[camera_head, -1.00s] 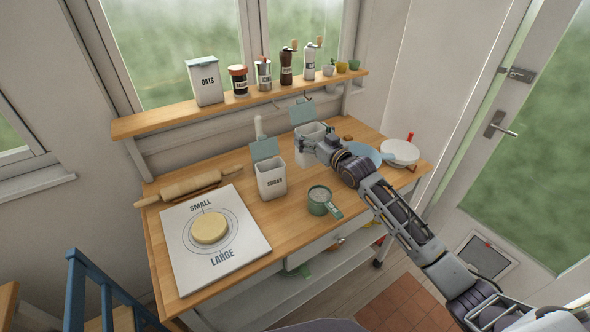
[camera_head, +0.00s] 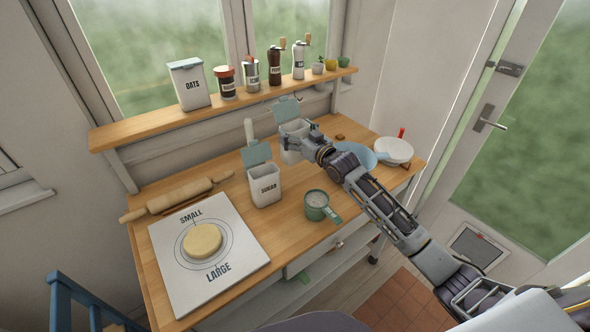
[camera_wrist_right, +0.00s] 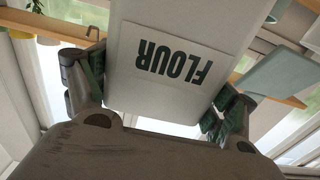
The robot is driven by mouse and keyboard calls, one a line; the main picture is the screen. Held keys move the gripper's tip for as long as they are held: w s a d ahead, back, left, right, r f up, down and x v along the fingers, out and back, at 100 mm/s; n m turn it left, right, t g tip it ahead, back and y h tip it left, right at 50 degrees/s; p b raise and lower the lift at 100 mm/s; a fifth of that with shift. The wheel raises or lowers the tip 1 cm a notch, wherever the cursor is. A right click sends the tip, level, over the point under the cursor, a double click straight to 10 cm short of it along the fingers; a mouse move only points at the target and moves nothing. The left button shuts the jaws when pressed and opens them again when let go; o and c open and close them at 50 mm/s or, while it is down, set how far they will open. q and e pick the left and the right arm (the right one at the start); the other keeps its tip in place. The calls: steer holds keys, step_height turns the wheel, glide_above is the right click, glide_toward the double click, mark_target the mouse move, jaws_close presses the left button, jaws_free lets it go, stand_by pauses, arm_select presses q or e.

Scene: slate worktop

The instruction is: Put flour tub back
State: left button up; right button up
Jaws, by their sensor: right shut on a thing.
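The flour tub (camera_head: 293,130) is a white square tub with a pale blue-grey lid standing open, at the back of the worktop under the shelf. Its FLOUR label shows upside down in the right wrist view (camera_wrist_right: 172,62). My right gripper (camera_head: 306,146) is shut on the tub, with a finger on each side of it in the wrist view. The arm hides part of the tub, and I cannot tell how far its base is from the wood. My left gripper is not in view.
The open sugar tub (camera_head: 265,188) stands front left of the flour tub, and a green cup (camera_head: 317,207) is nearby. The shelf (camera_head: 140,133) holds an oats tub (camera_head: 190,85), jars and mills, with bare wood at its left end. A rolling pin (camera_head: 175,196) and white board (camera_head: 180,285) lie left.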

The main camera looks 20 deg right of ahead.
mark_target(300, 158)
steer(key=shift+f, duration=2.85)
steer(key=shift+f, duration=0.1)
steer(key=shift+f+p, duration=0.4)
steer(key=shift+f, duration=1.35)
steer(key=shift+f, duration=0.15)
steer(key=o, duration=1.1)
steer(key=shift+s, duration=0.1)
steer(key=shift+b+v, duration=0.45)
steer(key=shift+v, duration=5.45)
